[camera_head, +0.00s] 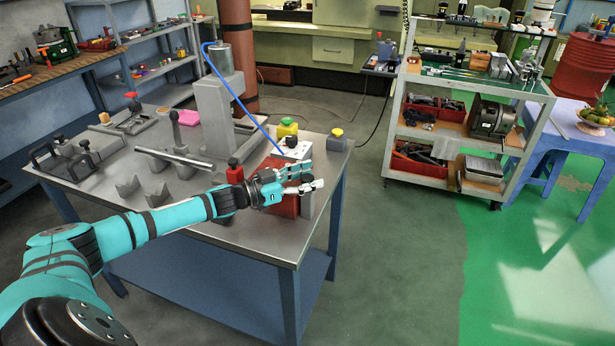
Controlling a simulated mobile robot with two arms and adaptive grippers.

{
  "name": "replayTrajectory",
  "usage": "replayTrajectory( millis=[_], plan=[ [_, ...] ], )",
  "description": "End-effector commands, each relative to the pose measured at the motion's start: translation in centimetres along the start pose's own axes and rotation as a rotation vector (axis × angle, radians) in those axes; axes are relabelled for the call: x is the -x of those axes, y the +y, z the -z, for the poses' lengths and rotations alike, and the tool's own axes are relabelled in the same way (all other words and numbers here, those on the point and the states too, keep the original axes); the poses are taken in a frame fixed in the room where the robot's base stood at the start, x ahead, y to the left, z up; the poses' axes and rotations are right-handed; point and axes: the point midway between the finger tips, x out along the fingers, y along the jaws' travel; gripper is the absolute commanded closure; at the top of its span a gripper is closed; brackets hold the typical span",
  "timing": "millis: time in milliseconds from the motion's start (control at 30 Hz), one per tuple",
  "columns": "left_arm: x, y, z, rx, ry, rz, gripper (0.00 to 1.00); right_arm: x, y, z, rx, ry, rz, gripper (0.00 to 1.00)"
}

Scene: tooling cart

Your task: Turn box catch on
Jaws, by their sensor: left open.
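My left gripper (312,176) reaches in over the right end of the metal-topped workbench (245,236). Its fingers are apart, with nothing seen between them. A red box (286,207) stands at that end of the bench, just behind and below the fingers. A grey upright part (307,205) shows at the box's right side. The hand and fingers cover much of the box, and I cannot make out a catch on it. I cannot tell whether the fingers touch the box. My right gripper is out of view.
A pale box (297,148) with a blue cable, a yellow-topped box (336,140) and a yellow-and-green piece (287,128) stand behind the gripper. A grey press-like column (212,115) and metal fixtures fill the bench's left. A shelved cart (455,130) stands at right, with open floor between.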

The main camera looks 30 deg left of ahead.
Motion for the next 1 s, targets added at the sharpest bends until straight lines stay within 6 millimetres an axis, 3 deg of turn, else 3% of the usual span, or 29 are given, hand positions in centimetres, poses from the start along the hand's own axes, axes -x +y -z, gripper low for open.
replayTrajectory(
  millis=[67,467,1000],
  plan=[
    [0.0,0.0,0.0,0.0,0.0,0.0,0.48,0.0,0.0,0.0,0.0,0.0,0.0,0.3],
    [0.1,0.0,0.0,0.0,0.0,0.0,0.99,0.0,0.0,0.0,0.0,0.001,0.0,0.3],
    [0.1,0.1,0.2,0.005,0.0,0.05,1.0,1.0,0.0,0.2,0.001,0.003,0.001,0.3]
  ],
)
